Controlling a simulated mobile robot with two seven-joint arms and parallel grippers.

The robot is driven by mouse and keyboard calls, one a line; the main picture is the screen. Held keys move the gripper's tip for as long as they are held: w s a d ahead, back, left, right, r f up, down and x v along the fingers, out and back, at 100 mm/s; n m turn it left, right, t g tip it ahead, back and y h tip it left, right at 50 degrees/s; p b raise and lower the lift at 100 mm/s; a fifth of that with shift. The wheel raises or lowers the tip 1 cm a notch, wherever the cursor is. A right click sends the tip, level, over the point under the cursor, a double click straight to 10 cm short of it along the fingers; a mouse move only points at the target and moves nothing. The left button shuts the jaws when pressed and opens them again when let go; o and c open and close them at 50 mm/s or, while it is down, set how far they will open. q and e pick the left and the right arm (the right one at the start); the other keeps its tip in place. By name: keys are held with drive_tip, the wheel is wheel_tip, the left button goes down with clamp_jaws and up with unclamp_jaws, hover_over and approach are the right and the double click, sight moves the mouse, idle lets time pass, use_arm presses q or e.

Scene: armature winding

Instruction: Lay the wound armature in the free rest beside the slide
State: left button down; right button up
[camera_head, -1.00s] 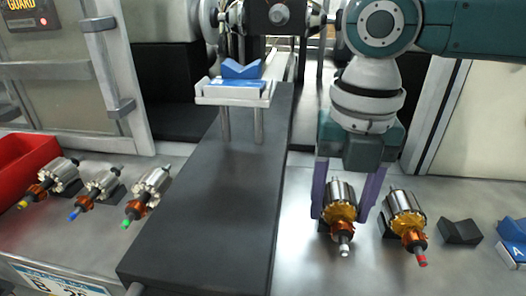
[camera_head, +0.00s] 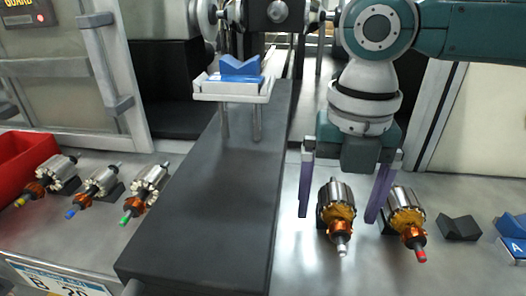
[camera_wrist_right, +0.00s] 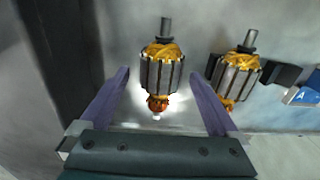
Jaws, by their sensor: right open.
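The wound armature with a white tip (camera_head: 338,204) lies in a dark rest just right of the long dark slide (camera_head: 205,200), its shaft end toward me. It has a silver core and amber windings, and also shows in the right wrist view (camera_wrist_right: 160,72). My right gripper (camera_head: 339,217) is open, with one purple finger on each side of this armature and a gap on both sides. A second wound armature, red-tipped (camera_head: 405,215), lies just to its right, near the right finger. My left gripper is not in view.
An empty dark rest (camera_head: 460,228) stands further right, beside a blue block labelled A (camera_head: 514,228). The slide's white carriage (camera_head: 232,88) carries an empty blue V-block (camera_head: 240,66). Several armatures and a red bin (camera_head: 22,155) are on the left.

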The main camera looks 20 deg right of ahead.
wheel_tip(320, 180, up, 10)
idle(0.6)
idle(0.6)
